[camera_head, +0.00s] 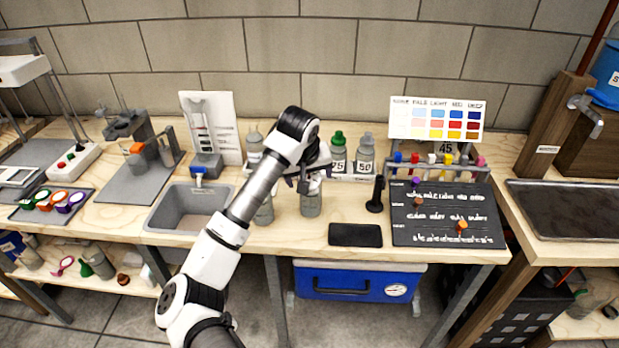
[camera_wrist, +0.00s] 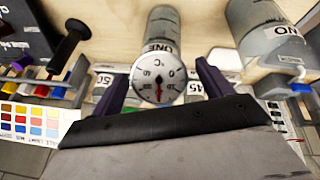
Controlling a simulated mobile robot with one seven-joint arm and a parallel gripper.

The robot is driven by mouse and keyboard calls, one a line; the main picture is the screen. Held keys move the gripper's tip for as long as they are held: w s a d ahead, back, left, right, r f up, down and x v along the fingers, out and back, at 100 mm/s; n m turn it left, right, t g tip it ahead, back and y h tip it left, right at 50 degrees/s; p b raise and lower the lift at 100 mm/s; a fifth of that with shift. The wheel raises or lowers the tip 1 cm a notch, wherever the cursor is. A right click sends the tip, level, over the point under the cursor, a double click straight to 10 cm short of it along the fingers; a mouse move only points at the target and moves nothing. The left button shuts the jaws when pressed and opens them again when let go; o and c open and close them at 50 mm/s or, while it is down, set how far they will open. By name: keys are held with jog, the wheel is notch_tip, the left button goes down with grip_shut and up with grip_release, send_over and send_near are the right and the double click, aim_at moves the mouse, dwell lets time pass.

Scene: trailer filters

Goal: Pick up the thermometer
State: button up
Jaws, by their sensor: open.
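The thermometer (camera_wrist: 158,78) shows in the wrist view as a round white dial with a red needle and a °C mark. Its dial faces the camera, and its stem is hidden. A grey bottle marked ONE (camera_wrist: 163,25) is directly behind it; whether the stem is inside cannot be told. My gripper (camera_wrist: 160,87) is open, with one dark purple finger on each side of the dial. Small gaps appear between the fingers and the dial. In the head view, my gripper is over the grey bottle (camera_head: 311,204) on the bench and mostly hides the thermometer.
Another grey bottle (camera_head: 264,211) stands just left. Bottles marked 25 (camera_head: 338,155) and 50 (camera_head: 365,156) are behind. A black stand (camera_head: 376,195) is close right, near a black pad (camera_head: 355,235) and chalkboard (camera_head: 446,216). A sink (camera_head: 190,207) is left.

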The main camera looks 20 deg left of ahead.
jog(key=c, duration=1.2)
jog(key=shift+o, duration=0.2)
jog(key=shift+r, duration=0.15)
